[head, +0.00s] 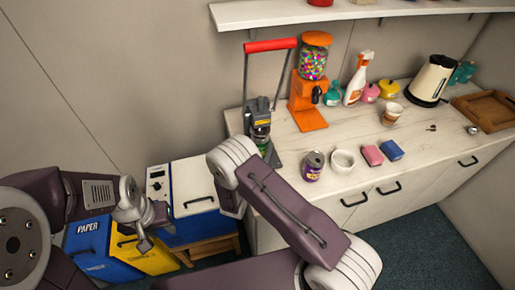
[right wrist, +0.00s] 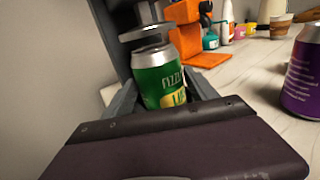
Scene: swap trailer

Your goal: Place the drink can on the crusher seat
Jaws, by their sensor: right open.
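A green drink can (right wrist: 160,78) stands in the can crusher (head: 259,118), below its round metal press plate (right wrist: 146,30). A small part of the can's green side shows in the head view (head: 261,142). My right gripper (right wrist: 162,95) is open, with one finger on each side of the can; I cannot tell whether they touch it. The can's base is hidden behind the gripper body. A purple can (head: 313,165) stands on the counter to the right of the crusher. My left gripper (head: 146,217) hangs in front of the bins; its jaw state is unclear.
The crusher's red handle (head: 271,45) is raised. An orange candy dispenser (head: 307,90) stands behind. A white bowl (head: 343,161), pink sponge (head: 373,155) and blue sponge (head: 391,150) lie right of the purple can. Blue and yellow bins (head: 140,255) stand on the floor.

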